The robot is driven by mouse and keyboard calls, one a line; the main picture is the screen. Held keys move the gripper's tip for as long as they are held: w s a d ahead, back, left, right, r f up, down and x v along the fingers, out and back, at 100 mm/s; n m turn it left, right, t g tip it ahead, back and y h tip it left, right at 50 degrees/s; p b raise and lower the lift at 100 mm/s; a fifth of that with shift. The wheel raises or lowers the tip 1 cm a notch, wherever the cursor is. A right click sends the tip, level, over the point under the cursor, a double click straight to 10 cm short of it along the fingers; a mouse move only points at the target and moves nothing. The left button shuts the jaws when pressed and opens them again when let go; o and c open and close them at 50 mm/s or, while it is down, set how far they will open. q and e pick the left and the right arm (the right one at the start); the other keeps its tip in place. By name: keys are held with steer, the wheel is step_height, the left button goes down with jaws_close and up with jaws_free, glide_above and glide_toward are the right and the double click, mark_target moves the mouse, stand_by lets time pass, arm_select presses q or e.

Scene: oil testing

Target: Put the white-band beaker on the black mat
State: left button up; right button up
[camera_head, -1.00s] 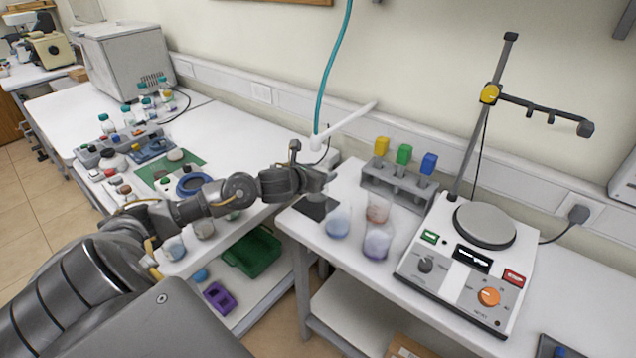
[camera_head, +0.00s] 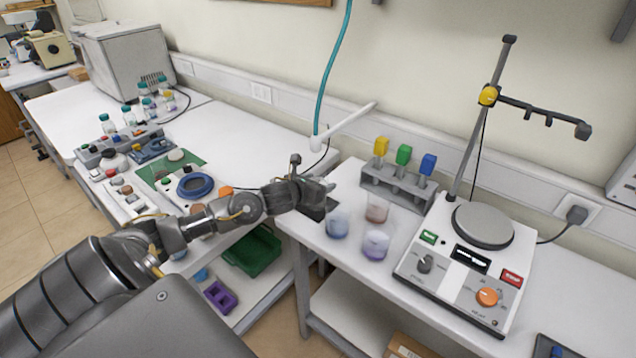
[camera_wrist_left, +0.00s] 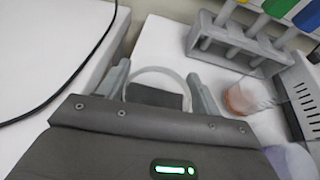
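The black mat (camera_head: 318,211) lies on the left end of the right bench, partly hidden by my left gripper. My left gripper (camera_head: 328,188) is over the mat's back part. In the left wrist view its two fingers (camera_wrist_left: 160,88) stand on either side of a clear round vessel with a pale rim, the white-band beaker (camera_wrist_left: 158,70), and appear closed on it. The dark mat (camera_wrist_left: 155,97) shows through or below it. The beaker is hard to make out in the head view, and I cannot tell whether its base touches the mat. My right gripper is not in view.
Just right of the mat stand a bluish beaker (camera_head: 336,224), a reddish one (camera_head: 377,209) and a purple one (camera_head: 376,244). Behind them is a grey rack (camera_head: 395,187) with coloured-top items. A white hotplate (camera_head: 465,268) with a stand fills the bench to the right.

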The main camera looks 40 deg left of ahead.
arm_select(q)
steer(key=o, duration=0.3)
steer(key=shift+r, duration=0.1)
steer(key=shift+s+r, duration=0.1)
steer(key=b+v, duration=0.2)
steer(key=v, duration=0.9)
steer(key=shift+s+r+b, duration=0.2)
steer(key=shift+s+b, duration=0.1)
steer(key=shift+s, duration=0.05)
